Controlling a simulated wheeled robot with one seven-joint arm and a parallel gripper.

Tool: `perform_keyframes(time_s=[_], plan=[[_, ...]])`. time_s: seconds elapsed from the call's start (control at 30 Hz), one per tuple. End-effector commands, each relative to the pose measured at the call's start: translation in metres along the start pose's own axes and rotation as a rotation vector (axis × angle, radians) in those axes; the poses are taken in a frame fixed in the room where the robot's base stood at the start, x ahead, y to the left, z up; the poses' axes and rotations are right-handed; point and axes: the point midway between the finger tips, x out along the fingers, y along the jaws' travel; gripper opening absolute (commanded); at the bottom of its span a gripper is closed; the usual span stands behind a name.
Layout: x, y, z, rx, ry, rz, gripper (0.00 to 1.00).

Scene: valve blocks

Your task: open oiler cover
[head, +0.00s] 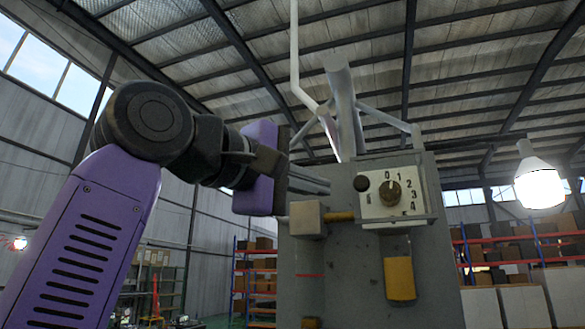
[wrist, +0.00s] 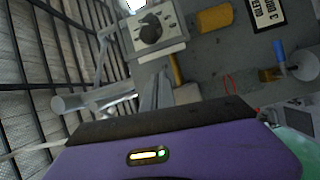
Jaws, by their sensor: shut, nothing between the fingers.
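A grey upright block (head: 350,270) carries a pale dial panel (head: 408,208) with a dark round knob (head: 390,192) and numerals from 0 upward. Below the panel hangs a yellow cylinder (head: 399,278), which looks like the oiler; no separate cover can be made out. In the wrist view the panel (wrist: 177,27) is at the top, the yellow cylinder (wrist: 214,19) to its right. My gripper (head: 325,186) is shut and empty, left of the panel and above a tan cube (head: 307,219). In the wrist view its fingers (wrist: 160,88) point toward the block.
A brass pipe (head: 340,216) joins the tan cube to the panel area. Grey pipes (head: 345,110) rise above the block. The wrist view shows a blue-handled valve (wrist: 280,55) and a sign (wrist: 265,13) on the block. A lit lamp (head: 540,185) hangs at right.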

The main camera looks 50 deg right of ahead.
Motion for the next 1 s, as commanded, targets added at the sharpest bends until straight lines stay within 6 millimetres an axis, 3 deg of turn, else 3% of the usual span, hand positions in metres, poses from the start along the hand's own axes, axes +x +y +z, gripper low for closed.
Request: perform_keyframes(time_s=[0.1, 0.4, 1.0], plan=[[0.023, 0.003, 0.000, -0.001, -0.003, 0.000, 0.00], [0.007, 0.001, 0.034, -0.001, 0.001, 0.002, 0.00], [0.008, -0.001, 0.041, 0.001, 0.026, -0.004, 0.00]])
